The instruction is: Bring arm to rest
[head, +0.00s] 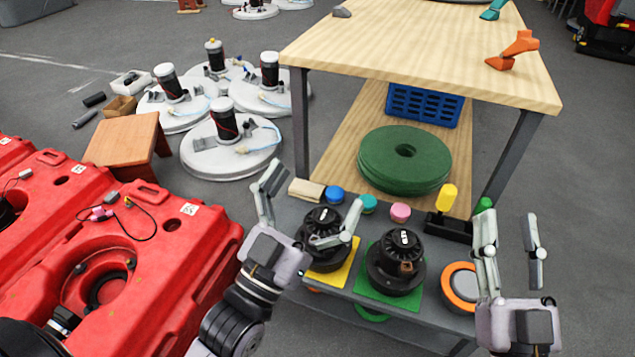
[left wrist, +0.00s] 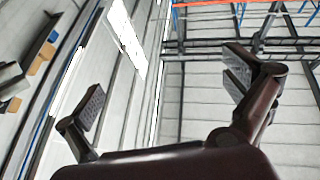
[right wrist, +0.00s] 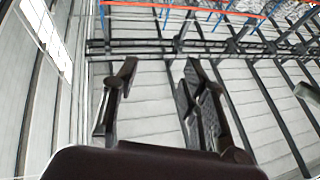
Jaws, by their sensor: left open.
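My left gripper (head: 305,208) is open and empty, raised in front of the workbench in the head view. Its spread fingers (left wrist: 165,95) show in the left wrist view against the hall wall and roof. My right gripper (head: 512,242) points upward at the bench's right front, with its fingers apart and nothing between them. The right wrist view also shows its separated fingers (right wrist: 155,105) against the far wall. My left gripper partly covers the black motor on the yellow pad in the head view.
A wooden-topped workbench (head: 420,50) stands ahead, with a green disc stack (head: 405,160) and a blue crate (head: 422,105) below. Black motors (head: 397,265) sit on its lower front shelf. Red tanks (head: 150,260) are at left. White round units (head: 232,150) lie behind on grey floor.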

